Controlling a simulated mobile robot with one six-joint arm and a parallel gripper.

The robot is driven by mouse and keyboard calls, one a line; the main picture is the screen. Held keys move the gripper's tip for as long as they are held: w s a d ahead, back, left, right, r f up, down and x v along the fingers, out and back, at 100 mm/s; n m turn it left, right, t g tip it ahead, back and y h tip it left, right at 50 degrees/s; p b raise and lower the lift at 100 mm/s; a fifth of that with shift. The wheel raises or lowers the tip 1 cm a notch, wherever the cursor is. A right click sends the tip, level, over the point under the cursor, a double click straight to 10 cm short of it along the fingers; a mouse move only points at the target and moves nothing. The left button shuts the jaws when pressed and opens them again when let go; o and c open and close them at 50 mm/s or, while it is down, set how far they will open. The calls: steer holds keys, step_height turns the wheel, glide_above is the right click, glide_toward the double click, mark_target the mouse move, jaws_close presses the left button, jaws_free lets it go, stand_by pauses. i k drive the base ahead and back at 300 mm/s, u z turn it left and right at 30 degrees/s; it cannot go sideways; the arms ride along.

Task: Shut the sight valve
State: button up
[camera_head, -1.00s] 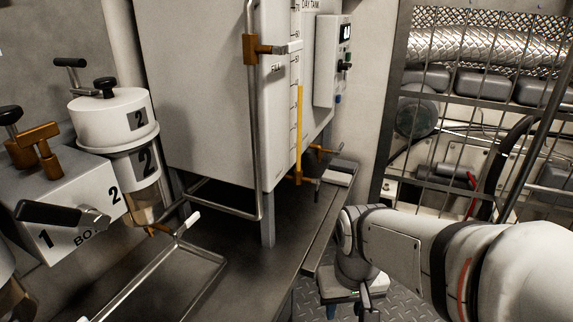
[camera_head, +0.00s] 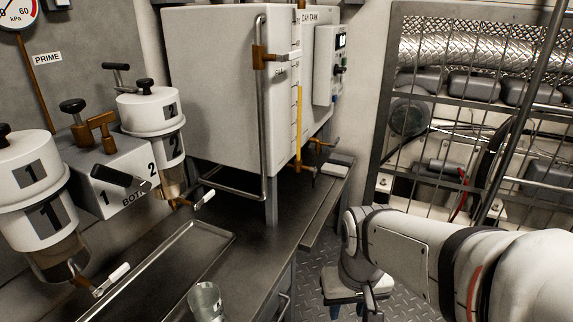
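The day tank (camera_head: 215,90) stands at the centre back. On its right-hand face is a sight gauge (camera_head: 299,122) with a yellow column beside a scale. Small brass valve fittings with levers sit near its foot; one brass lever (camera_head: 322,143) sticks out to the right. Whether the sight valve is open or shut is too small to tell. My arm reaches in from the right and bends down at a joint in front of the bench's right end, apart from the valve. My gripper's fingers cannot be made out at the arm's lower end.
Canisters (camera_head: 35,165) and a box with handles (camera_head: 112,175) stand at left. A metal tray (camera_head: 225,238) and a clear glass (camera_head: 206,300) are on the bench. A pipe guard (camera_head: 262,130) fronts the tank. A wire cage (camera_head: 470,120) stands at right.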

mark_target(314, 178)
steer(key=u, duration=0.95)
steer(key=k, duration=0.8)
steer(key=z, duration=0.7)
steer(key=i, duration=1.5)
steer(key=z, duration=0.05)
